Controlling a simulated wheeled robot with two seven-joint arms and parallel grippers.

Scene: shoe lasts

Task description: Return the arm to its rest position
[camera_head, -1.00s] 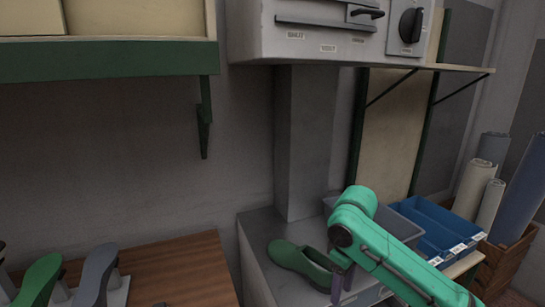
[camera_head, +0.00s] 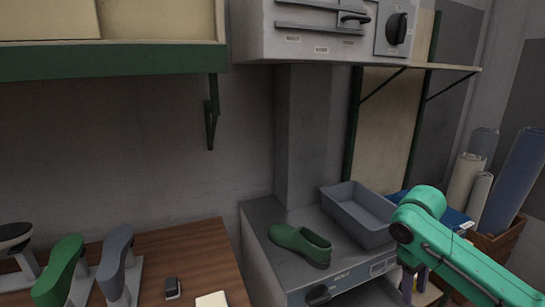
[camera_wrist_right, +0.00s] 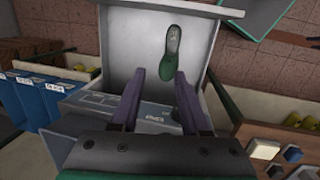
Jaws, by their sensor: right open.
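My right arm (camera_head: 455,250) is green and comes in from the lower right of the head view. Its gripper (camera_head: 413,282) hangs at the front right of the grey cabinet, partly cut off by the arm. In the right wrist view the two purple fingers of the right gripper (camera_wrist_right: 160,95) stand apart with nothing clasped between them. A green shoe (camera_head: 300,243) rests on the cabinet top, apart from the gripper. It also shows beyond the fingers in the right wrist view (camera_wrist_right: 195,110). My left gripper is not in view.
A grey bin (camera_head: 358,212) stands behind the shoe on the grey cabinet (camera_head: 262,215). Shoe lasts, including a green one (camera_head: 60,270), stand on the wooden table (camera_head: 190,250). Blue bins and rolls (camera_head: 465,178) are at the right. A shelf (camera_head: 110,60) hangs above.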

